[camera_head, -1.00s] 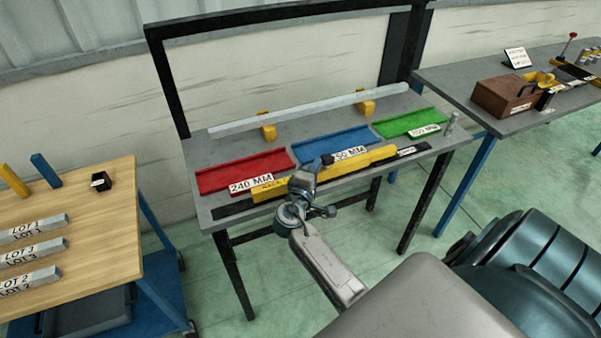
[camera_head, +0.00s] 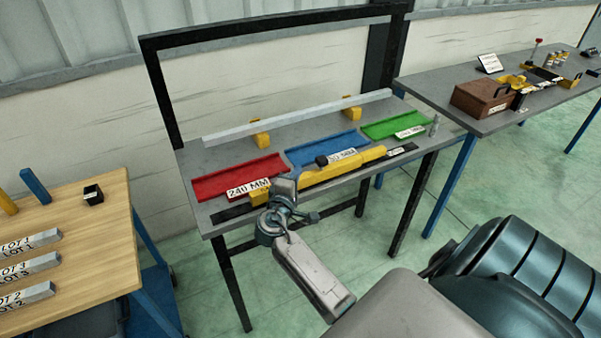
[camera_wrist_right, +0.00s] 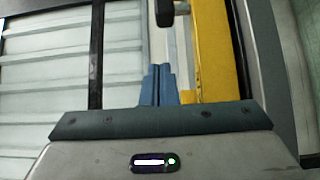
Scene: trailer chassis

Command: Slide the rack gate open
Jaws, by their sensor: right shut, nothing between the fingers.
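The rack gate is a long yellow bar (camera_head: 345,168) on a dark rail along the front of the grey rack table. A black knob (camera_head: 321,161) stands on it; the bar (camera_wrist_right: 218,45) and knob (camera_wrist_right: 165,12) also show in the right wrist view. My right gripper (camera_head: 284,186) is shut and empty, over the gate's left part, left of the knob and apart from it. In the right wrist view its blue fingers (camera_wrist_right: 158,85) are together beside the bar; I cannot tell whether they touch it. My left gripper is not in view.
Behind the gate lie red (camera_head: 238,176), blue (camera_head: 325,148) and green (camera_head: 393,125) trays with labels. A long grey bar (camera_head: 300,117) rests on yellow supports behind them. A wooden table (camera_head: 95,220) stands left, another grey table (camera_head: 430,88) right.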

